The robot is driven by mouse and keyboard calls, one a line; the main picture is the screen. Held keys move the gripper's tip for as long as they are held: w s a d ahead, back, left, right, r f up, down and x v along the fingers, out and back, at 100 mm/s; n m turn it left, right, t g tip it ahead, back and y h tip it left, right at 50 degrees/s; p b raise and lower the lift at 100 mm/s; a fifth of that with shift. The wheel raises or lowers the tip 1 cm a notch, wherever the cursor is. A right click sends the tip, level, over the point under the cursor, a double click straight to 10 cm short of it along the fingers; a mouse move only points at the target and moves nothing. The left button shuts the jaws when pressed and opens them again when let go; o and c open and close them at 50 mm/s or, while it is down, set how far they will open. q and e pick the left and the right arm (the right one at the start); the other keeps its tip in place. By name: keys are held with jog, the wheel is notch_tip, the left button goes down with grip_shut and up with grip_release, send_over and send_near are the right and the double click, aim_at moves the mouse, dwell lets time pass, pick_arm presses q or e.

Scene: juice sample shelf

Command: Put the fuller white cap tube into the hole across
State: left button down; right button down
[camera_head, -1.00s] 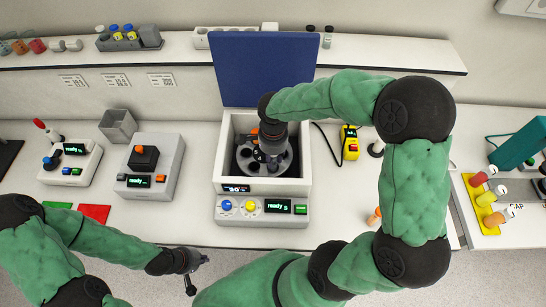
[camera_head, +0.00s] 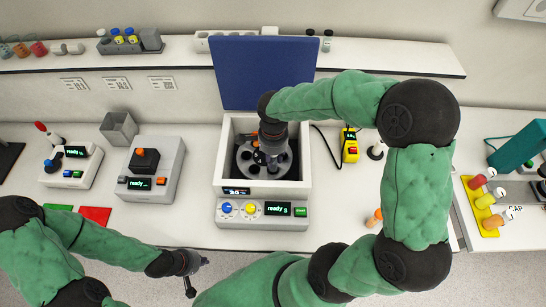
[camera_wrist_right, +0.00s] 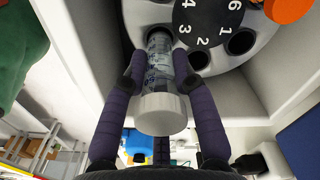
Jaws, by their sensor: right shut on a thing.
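The white cap tube (camera_wrist_right: 161,95) is clear with markings. In the right wrist view, my right gripper (camera_wrist_right: 160,75) is shut around it, with the white cap toward the camera and the far end at a hole in the rotor. How deep it sits is hard to tell. The grey rotor (camera_head: 245,160) has several dark holes; in the wrist view its numbered hub (camera_wrist_right: 205,20) shows, with an empty hole (camera_wrist_right: 240,42) to the right. In the head view my right gripper (camera_head: 266,160) is down inside the open centrifuge (camera_head: 228,135). My left gripper (camera_head: 193,277) hangs at the lower left, its fingers unclear.
The centrifuge's blue lid (camera_head: 262,72) stands open behind the bowl, and its walls surround my right gripper closely. A vortex mixer (camera_head: 150,165), a metal bin (camera_head: 119,128) and a yellow meter (camera_head: 350,146) stand on the bench. A yellow rack (camera_head: 480,205) is at right.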

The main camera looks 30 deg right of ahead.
dwell(0.6)
jog(key=shift+f+b, duration=1.95)
jog(key=shift+f, duration=0.05)
dwell(0.7)
jog(key=shift+f+b, duration=0.6)
jog(key=shift+b, duration=0.1)
jog(key=shift+r, duration=0.15)
jog(key=shift+r+p, duration=0.3)
jog(key=shift+p, duration=0.05)
jog(key=shift+r+p, duration=1.35)
jog(key=shift+r, duration=0.8)
jog(key=c, duration=0.9)
grip_release()
